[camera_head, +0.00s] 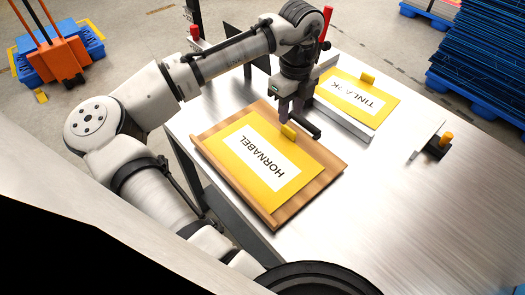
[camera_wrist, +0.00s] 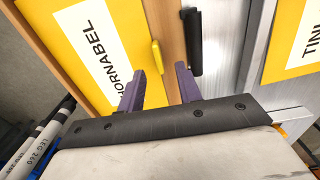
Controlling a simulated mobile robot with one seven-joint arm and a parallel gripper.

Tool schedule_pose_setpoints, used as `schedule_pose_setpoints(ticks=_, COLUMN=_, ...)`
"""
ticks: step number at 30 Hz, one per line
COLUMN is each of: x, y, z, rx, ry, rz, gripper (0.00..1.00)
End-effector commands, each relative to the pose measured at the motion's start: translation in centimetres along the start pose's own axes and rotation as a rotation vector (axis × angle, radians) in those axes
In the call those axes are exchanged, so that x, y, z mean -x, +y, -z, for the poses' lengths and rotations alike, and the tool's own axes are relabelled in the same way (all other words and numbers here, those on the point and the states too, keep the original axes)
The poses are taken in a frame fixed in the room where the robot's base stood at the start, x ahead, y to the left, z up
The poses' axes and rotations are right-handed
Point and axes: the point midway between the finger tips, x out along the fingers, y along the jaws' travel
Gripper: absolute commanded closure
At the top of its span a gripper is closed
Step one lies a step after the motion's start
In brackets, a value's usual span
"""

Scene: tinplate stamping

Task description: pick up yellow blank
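A yellow blank with a white HORNABEL label (camera_head: 239,143) lies in a wooden tray (camera_head: 335,172) on the metal table; it also shows in the wrist view (camera_wrist: 72,62). A small yellow tab (camera_head: 289,131) stands at its edge, also seen in the wrist view (camera_wrist: 157,57). A second yellow blank, marked TINLARK (camera_head: 340,92), lies on the table behind. My gripper (camera_head: 287,117) points down over the HORNABEL blank's tab. In the wrist view its purple fingers (camera_wrist: 160,74) are apart, with the tab ahead of the gap. Contact with the tab cannot be told.
A black bar (camera_head: 301,122) sits close beside the tab, along the tray's edge (camera_wrist: 194,42). A black-and-orange fitting (camera_head: 440,145) stands on the table at right. The table's front right is clear. Blue stacked sheets (camera_head: 490,50) stand beyond, at upper right.

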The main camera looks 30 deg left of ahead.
Motion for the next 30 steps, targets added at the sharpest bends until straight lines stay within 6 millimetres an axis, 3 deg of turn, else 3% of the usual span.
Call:
schedule_pose_setpoints(ticks=5, x=-1.2, y=0.2, z=0.1, rx=-0.001, ry=-0.002, rz=-0.001, gripper=0.65)
schedule_pose_setpoints(ticks=13, x=-4.8, y=0.3, z=0.3, rx=0.000, ry=0.000, rz=0.000, gripper=0.65)
schedule_pose_setpoints(ticks=22, x=-5.5, y=0.3, z=0.2, rx=0.001, ry=-0.001, rz=0.001, gripper=0.65)
schedule_pose_setpoints(ticks=30, x=-5.4, y=0.3, z=0.2, rx=0.001, ry=-0.001, rz=0.001, gripper=1.00)
